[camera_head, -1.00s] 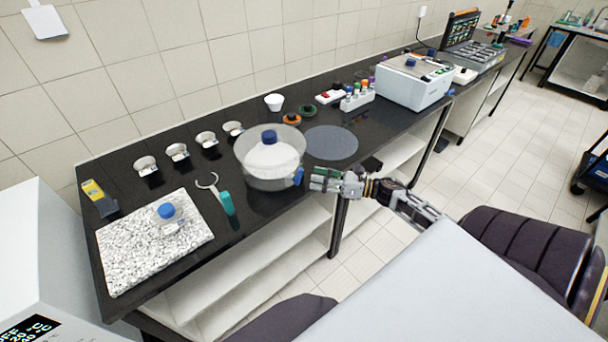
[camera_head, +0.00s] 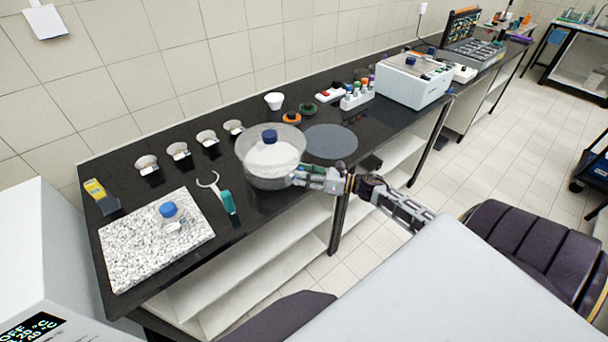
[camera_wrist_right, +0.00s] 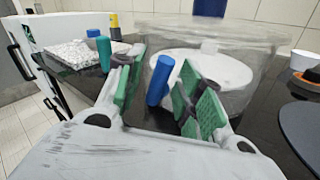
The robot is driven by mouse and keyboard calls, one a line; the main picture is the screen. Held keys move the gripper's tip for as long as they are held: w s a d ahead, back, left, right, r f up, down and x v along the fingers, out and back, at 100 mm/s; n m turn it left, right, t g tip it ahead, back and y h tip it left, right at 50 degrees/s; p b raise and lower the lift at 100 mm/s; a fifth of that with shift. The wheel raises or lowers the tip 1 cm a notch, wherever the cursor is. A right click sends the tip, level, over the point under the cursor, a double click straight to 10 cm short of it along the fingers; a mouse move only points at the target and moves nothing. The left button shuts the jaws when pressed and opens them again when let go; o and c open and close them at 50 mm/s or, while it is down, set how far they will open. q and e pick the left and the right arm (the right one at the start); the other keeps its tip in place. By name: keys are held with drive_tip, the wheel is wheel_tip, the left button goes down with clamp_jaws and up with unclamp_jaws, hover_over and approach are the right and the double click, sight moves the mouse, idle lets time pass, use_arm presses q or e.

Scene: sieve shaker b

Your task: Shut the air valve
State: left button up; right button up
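The clear round vessel (camera_head: 258,172) with a blue-topped lid knob (camera_head: 269,136) stands near the bench's front edge. Its air valve appears as a blue stubby handle (camera_wrist_right: 161,80) on the vessel's side in the right wrist view, tilted slightly. My right gripper (camera_head: 302,174) is at the vessel's right side. In the right wrist view its green-padded fingers (camera_wrist_right: 163,90) are open, with the blue handle between them and a gap visible on the left. I cannot tell whether the right pad touches it. In the head view the gripper mostly hides the handle. My left gripper is not in view.
A dark round disc (camera_head: 331,142) lies right of the vessel. A teal-handled tool (camera_head: 228,201) and a speckled slab (camera_head: 150,250) with a blue-capped bottle (camera_head: 170,213) lie to the left. Several small cups stand behind. Floor in front of the bench is open.

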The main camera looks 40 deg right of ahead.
clamp_jaws()
